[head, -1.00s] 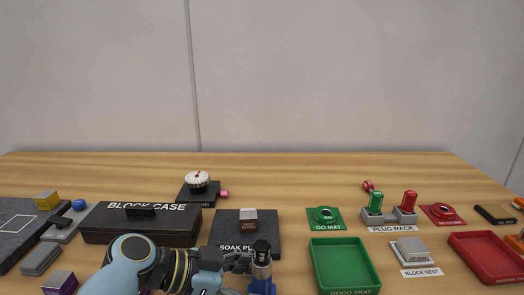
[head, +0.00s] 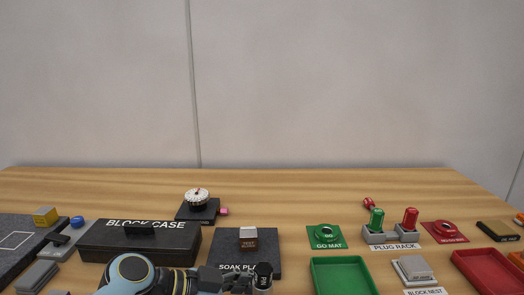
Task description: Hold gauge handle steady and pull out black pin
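A black cylinder (head: 263,276) with white lettering stands at the bottom edge of the head view, in front of the soak plate; it looks like the black pin. The blue part under it, seen earlier, is below the frame, so the gauge handle is hidden. My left arm comes in from the lower left. Its gripper (head: 238,281) is at the left side of the black cylinder, close to or touching it. The fingers are small and partly cut off, so I cannot tell whether they grip it. My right gripper is not in view.
The black block case (head: 140,248) is behind my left arm. The soak plate (head: 265,243) carries a test block (head: 248,241). A dial device (head: 197,199) stands farther back. The green tray (head: 345,262), plug rack (head: 392,237) and red tray (head: 490,256) are to the right.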

